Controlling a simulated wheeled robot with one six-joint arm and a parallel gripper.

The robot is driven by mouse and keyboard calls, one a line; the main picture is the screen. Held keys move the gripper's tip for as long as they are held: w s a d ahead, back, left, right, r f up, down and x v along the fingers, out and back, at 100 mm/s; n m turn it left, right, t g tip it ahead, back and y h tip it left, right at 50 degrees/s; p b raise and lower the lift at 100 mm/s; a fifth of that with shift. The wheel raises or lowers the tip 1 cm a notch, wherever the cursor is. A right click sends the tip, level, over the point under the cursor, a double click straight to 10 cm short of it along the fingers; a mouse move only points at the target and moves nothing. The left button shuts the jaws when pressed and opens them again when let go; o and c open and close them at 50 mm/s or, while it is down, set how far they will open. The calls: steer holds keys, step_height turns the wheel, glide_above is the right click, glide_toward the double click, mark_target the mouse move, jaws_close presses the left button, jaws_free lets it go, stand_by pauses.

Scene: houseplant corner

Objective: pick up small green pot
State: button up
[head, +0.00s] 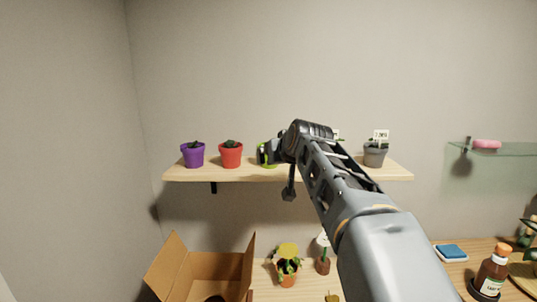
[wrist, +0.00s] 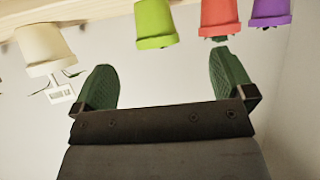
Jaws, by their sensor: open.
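The small green pot (head: 268,166) stands on the wooden shelf, mostly hidden behind my gripper in the head view. In the wrist view the picture is upside down, and the lime green pot (wrist: 155,26) shows at the top, beyond and between the fingertips. My gripper (wrist: 165,76) is open, with its two dark green finger pads apart and nothing between them. In the head view my gripper (head: 270,152) is in front of the pot. The wrist view shows the pot apart from the fingers.
On the shelf (head: 230,175), a purple pot (head: 193,155) and a red pot (head: 231,154) stand left of the green one. A cream pot (wrist: 43,48) is on its other side. A grey labelled pot (head: 375,154) stands further right. An open cardboard box (head: 200,272) is below.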

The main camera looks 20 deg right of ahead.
steer(key=shift+t, duration=0.3)
steer(key=w, duration=0.2)
steer(key=w+d+p, duration=0.1)
steer(key=w, duration=0.2)
steer(key=w+d+r+p, duration=0.1)
steer(key=w, duration=0.1)
steer(key=shift+w+d, duration=0.2)
steer(key=shift+w, duration=0.2)
steer(key=shift+p+x, duration=1.65)
steer(key=shift+x, duration=1.7)
steer(key=shift+f, duration=0.1)
steer(key=c, duration=0.9)
steer(key=shift+o, duration=0.2)
